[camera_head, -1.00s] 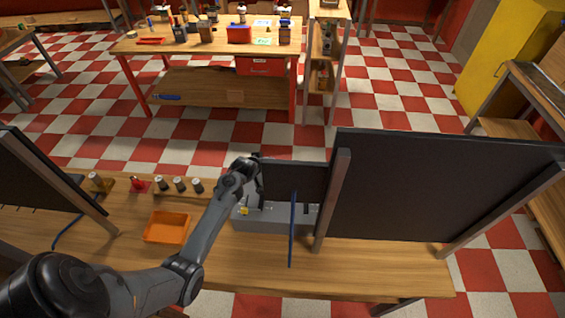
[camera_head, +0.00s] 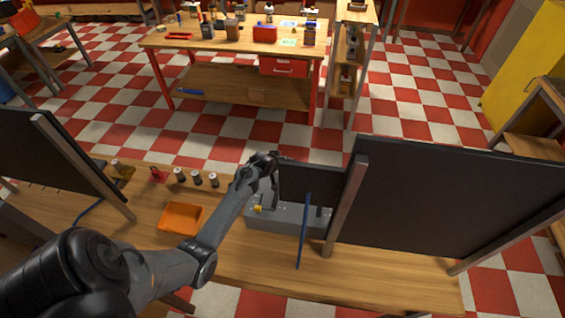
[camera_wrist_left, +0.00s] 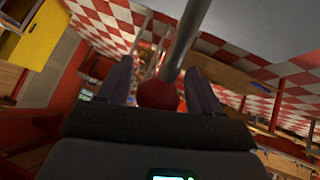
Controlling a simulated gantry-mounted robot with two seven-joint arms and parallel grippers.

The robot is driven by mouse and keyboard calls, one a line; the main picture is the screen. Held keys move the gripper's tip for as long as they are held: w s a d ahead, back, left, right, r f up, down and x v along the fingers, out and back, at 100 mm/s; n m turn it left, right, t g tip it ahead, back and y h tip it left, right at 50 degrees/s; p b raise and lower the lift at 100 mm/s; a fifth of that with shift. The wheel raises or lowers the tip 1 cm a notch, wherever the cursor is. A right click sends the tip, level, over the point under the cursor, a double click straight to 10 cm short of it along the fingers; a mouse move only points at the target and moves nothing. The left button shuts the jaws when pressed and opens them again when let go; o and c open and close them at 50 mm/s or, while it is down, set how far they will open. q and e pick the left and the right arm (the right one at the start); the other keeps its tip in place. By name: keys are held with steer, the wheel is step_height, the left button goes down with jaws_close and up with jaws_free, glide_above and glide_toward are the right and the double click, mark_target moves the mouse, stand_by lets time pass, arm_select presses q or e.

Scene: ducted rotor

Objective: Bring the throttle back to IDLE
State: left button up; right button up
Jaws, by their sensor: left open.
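A grey control box (camera_head: 288,218) stands on the near wooden bench, with a yellow knob (camera_head: 258,209) at its left end and dark slots or levers on top. My left gripper (camera_head: 272,186) is at the back left part of the box, partly hidden by its own arm. In the left wrist view, my open left gripper (camera_wrist_left: 158,68) has a finger on either side of a dark red knob (camera_wrist_left: 157,94) and a grey rod (camera_wrist_left: 186,42). I cannot tell whether the fingers touch the knob. It looks like the throttle lever, but its setting and the IDLE mark are not readable.
Large dark panels on posts stand right (camera_head: 450,205) and left (camera_head: 50,150) of the box. A thin blue upright bar (camera_head: 303,232) stands before the box. The bench front is clear.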

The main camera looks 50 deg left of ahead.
arm_select(q)
steer(key=shift+r, duration=0.15)
steer(key=shift+s+d+r, duration=0.2)
steer(key=shift+s+r, duration=0.2)
steer(key=v, duration=0.9)
steer(key=shift+s+p, duration=0.2)
steer(key=shift+p, duration=0.25)
